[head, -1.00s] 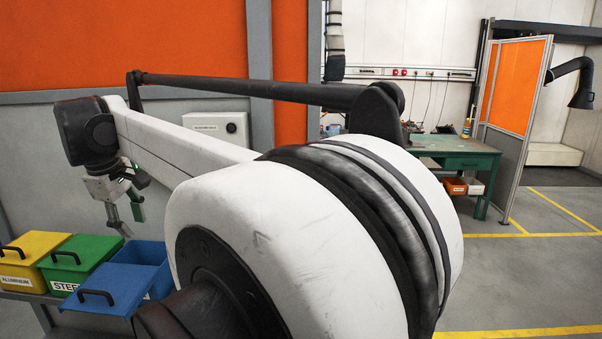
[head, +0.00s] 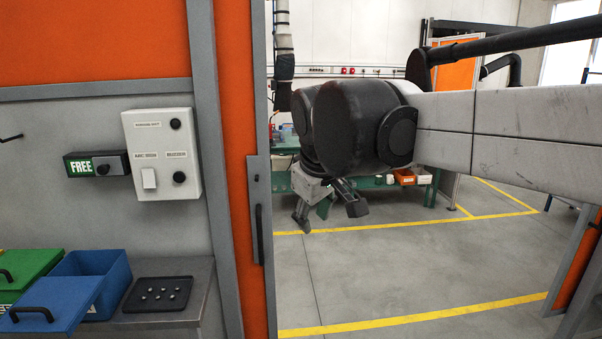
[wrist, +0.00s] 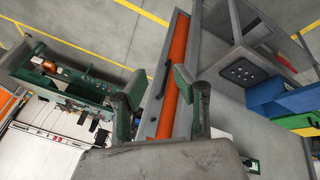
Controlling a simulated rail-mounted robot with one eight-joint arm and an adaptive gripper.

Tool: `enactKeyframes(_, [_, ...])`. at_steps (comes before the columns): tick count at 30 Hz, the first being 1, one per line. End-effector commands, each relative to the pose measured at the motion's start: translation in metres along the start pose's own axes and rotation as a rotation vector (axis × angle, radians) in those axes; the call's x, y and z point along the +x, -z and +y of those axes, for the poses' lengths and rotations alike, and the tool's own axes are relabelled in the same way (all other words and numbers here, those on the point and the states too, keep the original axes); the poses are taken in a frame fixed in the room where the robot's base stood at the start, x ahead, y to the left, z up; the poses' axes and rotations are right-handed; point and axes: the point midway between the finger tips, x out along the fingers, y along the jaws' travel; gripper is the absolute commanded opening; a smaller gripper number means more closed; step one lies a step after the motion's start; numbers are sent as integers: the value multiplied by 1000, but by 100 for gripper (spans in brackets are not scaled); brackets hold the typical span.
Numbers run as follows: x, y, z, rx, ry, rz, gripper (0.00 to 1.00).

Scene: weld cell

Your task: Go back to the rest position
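My gripper (head: 329,212) hangs at the end of my arm in the middle of the head view, in front of the doorway and above the grey floor. Its two fingers are spread apart with nothing between them. In the wrist view my gripper (wrist: 159,88) also shows open and empty, its green-padded fingertips apart over the orange door edge. No part of it touches anything that I can see.
A blue bin (head: 98,272), a green bin (head: 25,270) and a black tray (head: 157,294) with small parts stand on a bench at lower left. A green workbench (head: 381,183) stands behind. Floor space is clear.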

Motion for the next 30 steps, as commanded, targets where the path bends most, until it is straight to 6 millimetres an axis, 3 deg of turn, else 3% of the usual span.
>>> enactKeyframes(1, [0, -23, 5, 50, -5, 6, 28])
enactKeyframes(8, [3, -116, 12, 273, -29, 43, 28])
enactKeyframes(18, [25, -241, -5, 588, -70, 106, 28])
enactKeyframes(24, [38, -281, -17, 698, -85, 133, 28])
enactKeyframes(30, [41, -289, -20, 727, -89, 140, 28])
